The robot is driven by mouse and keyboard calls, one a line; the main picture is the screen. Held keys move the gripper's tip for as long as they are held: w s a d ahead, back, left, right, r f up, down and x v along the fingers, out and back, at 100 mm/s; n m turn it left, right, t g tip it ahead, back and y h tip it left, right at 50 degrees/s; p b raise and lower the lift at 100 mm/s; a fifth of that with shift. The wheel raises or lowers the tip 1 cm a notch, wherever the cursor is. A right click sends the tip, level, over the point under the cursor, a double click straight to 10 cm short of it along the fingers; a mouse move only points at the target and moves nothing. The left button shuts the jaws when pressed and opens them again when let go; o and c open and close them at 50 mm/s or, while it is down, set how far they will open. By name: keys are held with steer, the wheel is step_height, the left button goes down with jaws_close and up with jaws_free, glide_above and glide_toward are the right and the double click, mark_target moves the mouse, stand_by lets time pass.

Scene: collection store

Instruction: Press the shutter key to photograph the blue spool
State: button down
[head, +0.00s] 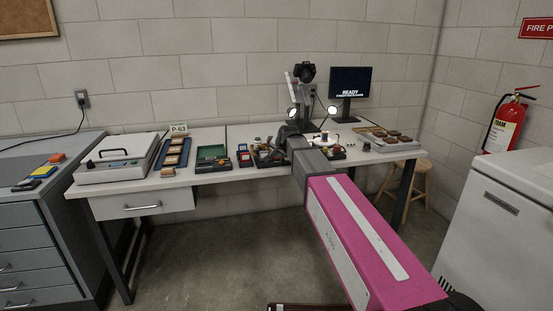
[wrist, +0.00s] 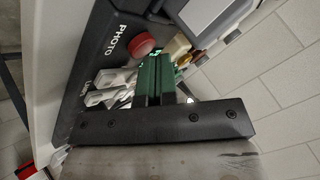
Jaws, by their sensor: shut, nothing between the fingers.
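A black panel marked PHOTO (wrist: 108,42) fills the upper left of the wrist view. A round red button (wrist: 143,43), which looks like the shutter key, sits beside that lettering. My gripper (wrist: 155,65) is shut and empty, its green fingers close to the button; contact cannot be told. In the head view my gripper (head: 287,132) is over the middle of the bench, and my arm hides part of the bench there. The camera (head: 305,73) stands on a stand at the back. I cannot make out the blue spool in either view.
The monitor (head: 350,82) reads READY. Two lamps flank the camera stand. A white lidded case (head: 118,160), a green-lined box (head: 212,155) and a tray of brown pieces (head: 175,152) stand left on the bench. Another tray (head: 372,132) is at right. Floor in front is mostly clear.

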steer(key=shift+f, duration=0.25)
steer(key=shift+r, duration=0.15)
stand_by(0.5)
steer(key=shift+r, duration=0.7)
steer(key=shift+r, duration=2.5)
